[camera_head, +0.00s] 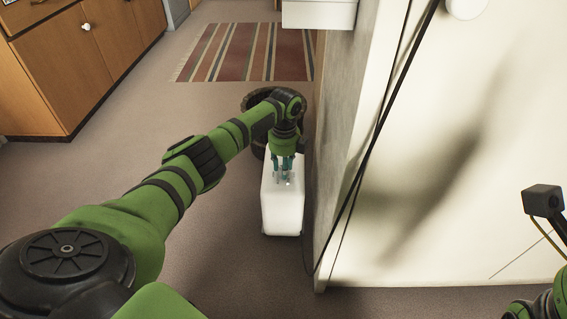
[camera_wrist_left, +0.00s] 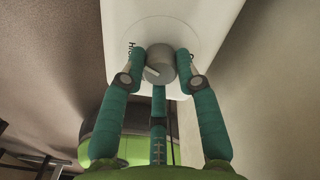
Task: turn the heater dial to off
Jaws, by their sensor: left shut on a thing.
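The heater (camera_head: 283,208) is a white box standing on the floor against the wall in the head view. Its white top face (camera_wrist_left: 215,18) fills the upper middle of the left wrist view. The grey round dial (camera_wrist_left: 159,62) sits on that face, with a light pointer mark and dark lettering beside it, partly covered. My left gripper (camera_head: 285,176) reaches down onto the heater top. In the left wrist view its teal fingers (camera_wrist_left: 160,68) are closed around the dial. My right gripper is not visible; only part of my right arm shows at the lower right.
A dark basket (camera_head: 262,102) stands just behind the heater. The wall edge (camera_head: 330,120) and a cream door (camera_head: 450,150) are close on the right. A wooden cabinet (camera_head: 60,60) stands at the far left, and a striped rug (camera_head: 245,52) lies behind. The carpet left of the heater is clear.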

